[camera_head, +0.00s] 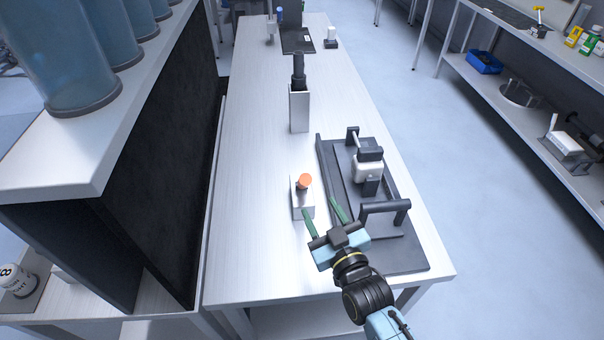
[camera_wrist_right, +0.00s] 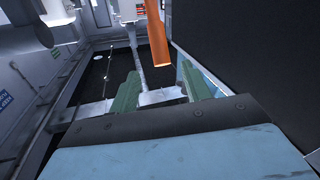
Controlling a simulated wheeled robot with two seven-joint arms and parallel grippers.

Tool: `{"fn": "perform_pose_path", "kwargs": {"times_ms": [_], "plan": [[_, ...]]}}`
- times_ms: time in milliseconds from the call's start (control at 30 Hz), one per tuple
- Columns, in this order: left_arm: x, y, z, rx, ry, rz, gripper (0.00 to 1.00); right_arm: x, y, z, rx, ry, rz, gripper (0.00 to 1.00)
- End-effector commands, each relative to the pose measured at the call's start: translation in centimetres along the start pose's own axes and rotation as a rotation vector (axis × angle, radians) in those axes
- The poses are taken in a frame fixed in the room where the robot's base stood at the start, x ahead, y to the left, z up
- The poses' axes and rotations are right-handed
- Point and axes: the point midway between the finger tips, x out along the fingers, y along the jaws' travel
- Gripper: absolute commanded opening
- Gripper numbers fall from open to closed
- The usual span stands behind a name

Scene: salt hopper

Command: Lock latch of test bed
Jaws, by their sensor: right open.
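The test bed appears to be the dark plate (camera_head: 410,254) on the steel table, with black bar handles (camera_head: 384,207) and a white block under a black clamp (camera_head: 369,167) in its middle. I cannot tell which part is its latch. Just left of the plate stands a small metal box (camera_head: 301,200) with an orange round knob (camera_head: 305,181). My right gripper (camera_head: 320,206) is open and empty, its green fingers apart, just in front of the box. In the right wrist view an orange rod (camera_wrist_right: 159,42) shows beyond the open fingers (camera_wrist_right: 157,90). My left gripper is out of view.
A tall metal holder (camera_head: 299,108) with a black rod stands farther back on the table (camera_head: 255,190). A dark stand and small items are at the far end. A shelf with blue cylinders (camera_head: 75,60) runs along the left. The table's left strip is clear.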

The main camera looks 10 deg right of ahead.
Motion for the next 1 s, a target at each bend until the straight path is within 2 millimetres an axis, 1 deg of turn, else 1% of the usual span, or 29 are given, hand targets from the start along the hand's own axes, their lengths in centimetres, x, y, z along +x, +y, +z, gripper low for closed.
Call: {"fn": "perform_pose_path", "kwargs": {"times_ms": [300,500,700,1000], "plan": [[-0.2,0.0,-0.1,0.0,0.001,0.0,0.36,6.5,0.1,-0.1,0.001,0.001,0.001,0.48],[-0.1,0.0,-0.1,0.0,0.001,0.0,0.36,9.9,0.0,-0.1,0.002,-0.001,0.001,0.48],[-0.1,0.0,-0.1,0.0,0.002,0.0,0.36,11.7,0.0,0.1,0.002,-0.002,0.0,0.48],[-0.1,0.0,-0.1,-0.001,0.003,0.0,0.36,12.0,0.0,0.0,0.002,-0.002,0.0,0.48]]}}
